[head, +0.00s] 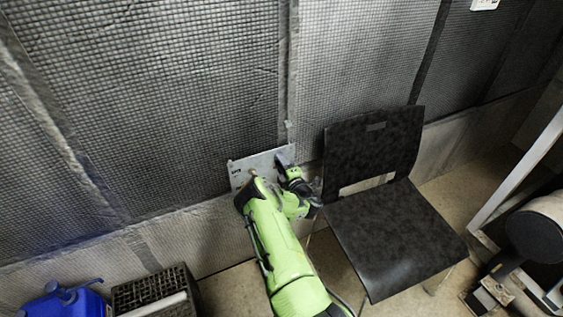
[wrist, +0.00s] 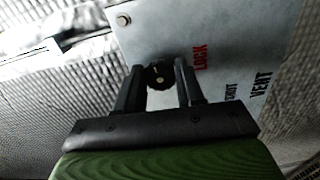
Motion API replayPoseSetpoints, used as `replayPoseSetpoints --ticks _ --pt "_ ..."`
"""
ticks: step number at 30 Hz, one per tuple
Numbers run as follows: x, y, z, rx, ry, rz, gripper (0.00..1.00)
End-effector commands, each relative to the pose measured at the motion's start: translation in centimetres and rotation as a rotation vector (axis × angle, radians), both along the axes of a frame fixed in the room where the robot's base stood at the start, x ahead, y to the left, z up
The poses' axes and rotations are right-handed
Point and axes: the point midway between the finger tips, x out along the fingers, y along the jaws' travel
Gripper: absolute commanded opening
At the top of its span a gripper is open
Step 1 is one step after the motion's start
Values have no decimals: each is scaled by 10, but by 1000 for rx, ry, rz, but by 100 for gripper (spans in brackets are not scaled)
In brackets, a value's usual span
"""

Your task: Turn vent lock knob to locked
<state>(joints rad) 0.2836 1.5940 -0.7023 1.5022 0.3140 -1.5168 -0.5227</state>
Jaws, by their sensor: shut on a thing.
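The vent lock knob (wrist: 160,75) is a small dark round knob with a light mark, on a grey metal plate (wrist: 220,30) in the wrist view. Red LOCK lettering is beside the knob, and dark VENT lettering is farther right. My gripper (wrist: 160,78) has one finger on each side of the knob and is shut on it. In the head view, the plate (head: 240,178) is mounted low on the wall, and my gripper (head: 285,165) is at its right part. The knob is hidden there behind my arm.
A black chair (head: 395,235) stands close to the right of my arm. A blue container (head: 65,303) and a dark crate (head: 150,290) are at the lower left. Dark machinery (head: 535,235) stands at the far right. Some bare floor shows left of my arm.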

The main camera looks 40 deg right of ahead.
Motion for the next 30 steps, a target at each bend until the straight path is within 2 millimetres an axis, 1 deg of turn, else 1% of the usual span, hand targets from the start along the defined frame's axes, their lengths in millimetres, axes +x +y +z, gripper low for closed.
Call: replayPoseSetpoints --ticks 6,12,27,28,30 --pt "-1 -1 0 106 -29 -3 7" --pt "-1 -1 -1 158 -44 -3 7" --pt "-1 -1 -2 176 -48 -3 7" --pt "-1 -1 -2 176 -48 -3 39" --pt "-1 -1 -2 176 -48 -3 50"
